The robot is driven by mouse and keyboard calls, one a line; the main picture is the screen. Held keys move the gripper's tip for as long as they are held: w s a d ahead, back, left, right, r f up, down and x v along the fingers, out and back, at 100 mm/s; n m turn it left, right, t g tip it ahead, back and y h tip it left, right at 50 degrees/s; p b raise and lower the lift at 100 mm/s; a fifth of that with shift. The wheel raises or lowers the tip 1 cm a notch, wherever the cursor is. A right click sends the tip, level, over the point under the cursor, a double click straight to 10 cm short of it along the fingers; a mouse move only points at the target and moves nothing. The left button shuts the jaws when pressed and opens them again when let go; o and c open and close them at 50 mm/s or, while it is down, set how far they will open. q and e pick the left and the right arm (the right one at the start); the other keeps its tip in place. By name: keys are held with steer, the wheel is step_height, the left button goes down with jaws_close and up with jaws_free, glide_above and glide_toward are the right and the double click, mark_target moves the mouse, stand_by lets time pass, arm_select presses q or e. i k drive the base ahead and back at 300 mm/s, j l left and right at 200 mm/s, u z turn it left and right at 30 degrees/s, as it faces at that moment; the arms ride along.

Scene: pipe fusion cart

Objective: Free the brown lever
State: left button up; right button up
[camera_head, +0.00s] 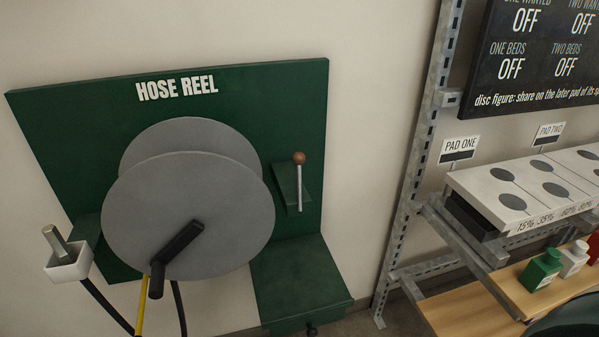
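The brown lever (299,172) is a pale metal rod with a round brown knob on top. It stands almost upright, knob up, at a green bracket (284,186) on the right part of the green hose reel board (60,110). I cannot tell how the rod is held at the bracket. The grey hose reel (190,205) with its black crank handle (180,245) is left of the lever and apart from it. Neither of my grippers is in view.
A white holder (68,268) with a metal piece is at the left; dark hoses and a yellow strip hang below the reel. A green box (300,285) sits under the lever. A metal rack (408,190) with pads and bottles stands right. Bare wall lies between.

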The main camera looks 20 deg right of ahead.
mark_target(298, 158)
steer(key=i+l, duration=0.3)
steer(key=l, duration=0.2)
steer(key=i+l+z, duration=0.15)
steer(key=l, duration=0.35)
steer(key=i, duration=0.1)
